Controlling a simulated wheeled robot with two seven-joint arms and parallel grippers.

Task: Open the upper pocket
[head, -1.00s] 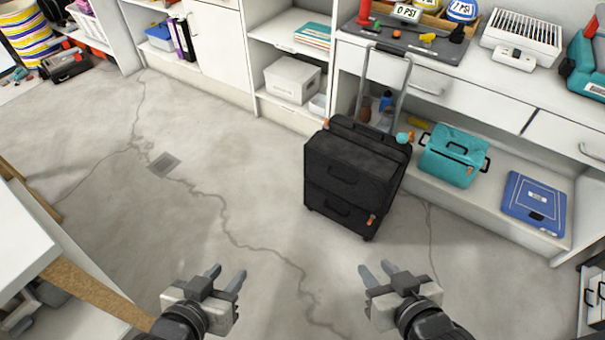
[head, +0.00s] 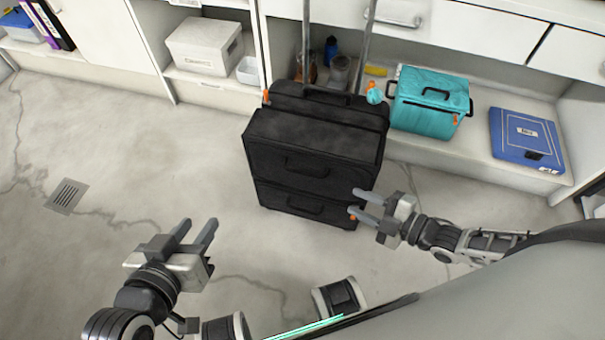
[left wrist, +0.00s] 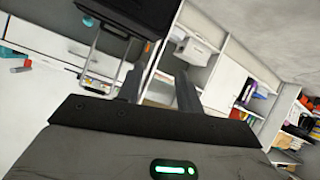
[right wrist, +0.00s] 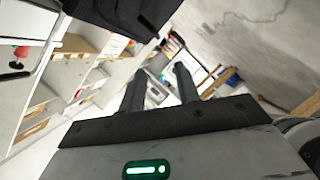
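A black suitcase (head: 312,158) stands upright on the floor in the head view, its pull handle raised. Its front has an upper pocket (head: 306,165) and a lower pocket (head: 300,203), each with a dark grab handle. Orange tags show at the suitcase's top left and lower right. My right gripper (head: 359,203) is open and empty, its fingers over or close to the front's lower right corner; I cannot tell whether they touch. My left gripper (head: 198,230) is open and empty above the floor, left of and nearer than the suitcase. Dark parts of the suitcase show in both wrist views.
A teal bag (head: 430,103) and a blue case (head: 528,140) lie on the low shelf to the right. A white box (head: 205,48) stands on the shelf behind left. The floor left of the suitcase is clear, with a drain grate (head: 66,196).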

